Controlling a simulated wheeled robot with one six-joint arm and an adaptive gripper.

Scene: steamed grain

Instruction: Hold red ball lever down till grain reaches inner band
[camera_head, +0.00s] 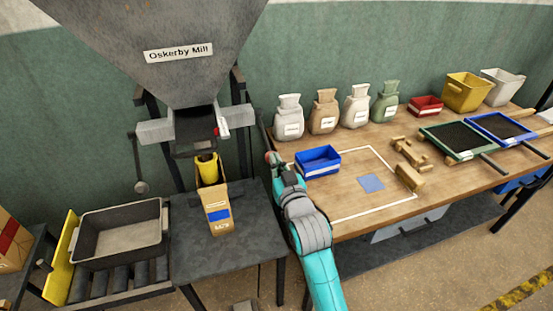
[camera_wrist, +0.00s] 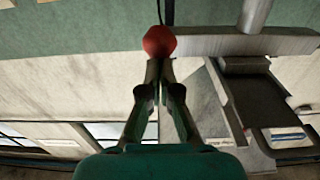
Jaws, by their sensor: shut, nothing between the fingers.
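The red ball (camera_wrist: 159,41) of the lever is right at the fingertips of my gripper (camera_wrist: 160,68) in the wrist view; whether they touch I cannot tell. The fingers are together with nothing between them. In the head view my gripper (camera_head: 275,161) is at the end of a dark lever rod (camera_head: 261,130), right of the mill's spout, where the ball shows only as a small red spot. Grain and inner band are not visible.
The grey hopper (camera_head: 150,42) hangs above. A grey tray (camera_head: 122,208) lies on rollers to the left. The wooden table (camera_head: 340,193) on the right holds a blue bin (camera_head: 318,170), several sacks and framed sieves. My arm crosses its left edge.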

